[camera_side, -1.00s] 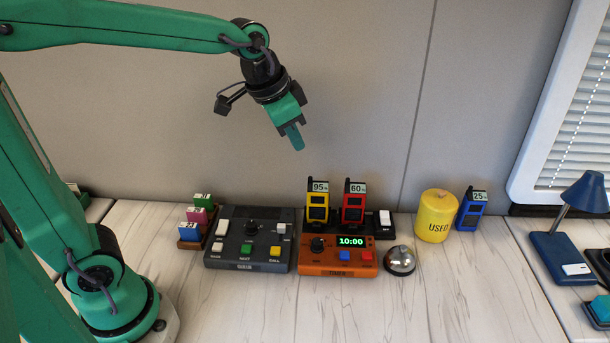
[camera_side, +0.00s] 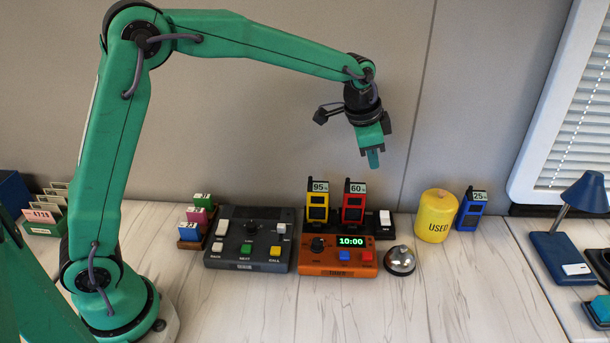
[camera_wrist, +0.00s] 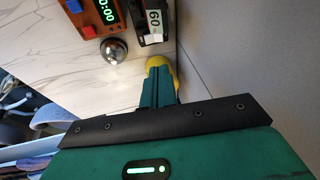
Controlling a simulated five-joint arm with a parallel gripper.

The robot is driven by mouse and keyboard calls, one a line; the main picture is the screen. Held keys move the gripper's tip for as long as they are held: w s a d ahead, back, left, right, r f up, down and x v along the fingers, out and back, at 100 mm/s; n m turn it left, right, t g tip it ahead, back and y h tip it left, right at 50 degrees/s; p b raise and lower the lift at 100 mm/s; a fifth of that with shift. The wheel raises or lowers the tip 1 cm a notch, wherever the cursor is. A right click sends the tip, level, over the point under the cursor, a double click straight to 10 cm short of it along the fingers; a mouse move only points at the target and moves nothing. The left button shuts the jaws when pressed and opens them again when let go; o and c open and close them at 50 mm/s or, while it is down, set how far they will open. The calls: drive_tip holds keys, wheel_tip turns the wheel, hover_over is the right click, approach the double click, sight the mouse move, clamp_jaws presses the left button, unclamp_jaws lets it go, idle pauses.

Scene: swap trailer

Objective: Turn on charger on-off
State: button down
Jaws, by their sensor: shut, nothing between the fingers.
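The black charger (camera_side: 370,220) stands at the back of the desk behind the orange timer. A yellow radio (camera_side: 318,203) reading 95 and a red radio (camera_side: 353,204) reading 60 sit upright in it. The white on-off switch (camera_side: 385,217) is at the charger's right end. My gripper (camera_side: 373,160) is shut and empty, pointing down in the air above the charger's right side, clear of it. In the wrist view my gripper's shut fingers (camera_wrist: 156,88) show, and the white switch (camera_wrist: 155,38) appears near the top beside the 60 label.
The orange timer (camera_side: 312,268) showing 10:00, a silver bell (camera_side: 400,261) and a yellow USED can (camera_side: 436,216) stand close around the charger. A blue radio (camera_side: 471,208) is further right. A dark button panel (camera_side: 221,262) is left. The front desk is clear.

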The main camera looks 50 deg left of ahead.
drive_tip(key=shift+w+d+f+m, duration=0.3)
drive_tip(key=shift+w+d+f, duration=0.2)
drive_tip(key=shift+w+f, duration=0.3)
drive_tip(key=shift+f, duration=0.1)
hover_over(381, 213)
drive_tip(key=f, duration=1.1)
drive_tip(key=shift+s+d+f, duration=0.25)
drive_tip(key=shift+s+d, duration=0.05)
drive_tip(key=shift+d, duration=0.05)
drive_tip(key=shift+w+a+f, duration=0.1)
drive_tip(key=shift+w+f, duration=0.05)
drive_tip(key=shift+f, duration=0.25)
drive_tip(key=shift+w+a+f, duration=0.1)
drive_tip(key=shift+f, duration=0.3)
drive_tip(key=shift+w+a+f, duration=0.25)
drive_tip(key=shift+a+f, duration=0.05)
drive_tip(key=shift+f, duration=0.15)
drive_tip(key=shift+s+d+r, duration=0.1)
drive_tip(key=shift+d, duration=0.05)
